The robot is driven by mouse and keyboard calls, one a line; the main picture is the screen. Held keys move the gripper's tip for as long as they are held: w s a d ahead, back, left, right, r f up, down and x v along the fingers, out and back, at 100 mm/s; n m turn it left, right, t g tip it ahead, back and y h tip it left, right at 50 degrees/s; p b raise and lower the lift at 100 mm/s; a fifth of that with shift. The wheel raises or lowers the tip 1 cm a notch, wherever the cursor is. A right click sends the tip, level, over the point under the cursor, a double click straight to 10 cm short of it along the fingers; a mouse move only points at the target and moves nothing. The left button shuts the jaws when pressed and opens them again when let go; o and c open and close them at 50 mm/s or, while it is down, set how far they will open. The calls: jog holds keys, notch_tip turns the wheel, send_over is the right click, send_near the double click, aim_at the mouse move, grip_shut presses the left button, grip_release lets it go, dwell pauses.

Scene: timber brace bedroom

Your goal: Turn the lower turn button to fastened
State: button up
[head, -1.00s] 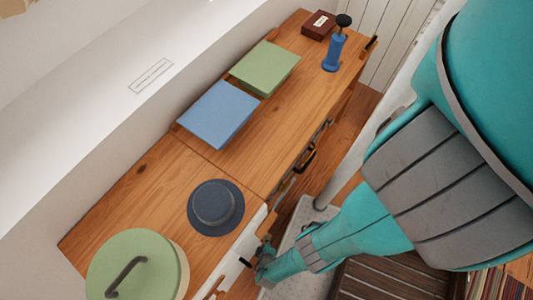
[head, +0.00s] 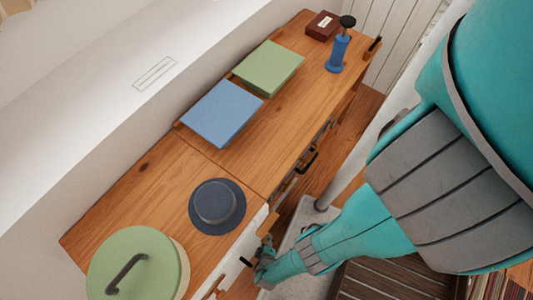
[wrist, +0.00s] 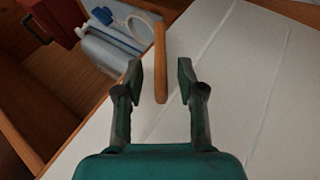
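A slim wooden bar (wrist: 160,62), which looks like a turn button, stands upright in the wrist view against a white panel (wrist: 225,75). I cannot tell from this view whether it is the lower one. My gripper (wrist: 158,78) is open, with one finger to each side of the bar's lower part. Gaps show between the bar and both fingers, so neither seems to touch it. In the head view my gripper (head: 262,262) is low at the front of the wooden cabinet (head: 160,195); the bar cannot be made out there.
Left of the panel in the wrist view is an open wooden compartment with a red object (wrist: 60,20) and a pale blue object (wrist: 108,50). On the cabinet top are a dark hat-like object (head: 217,205), a green lidded container (head: 140,265), and blue (head: 222,113) and green (head: 268,68) flat items.

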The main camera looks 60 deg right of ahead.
jog(key=shift+r, duration=4.95)
jog(key=shift+s+f, duration=0.1)
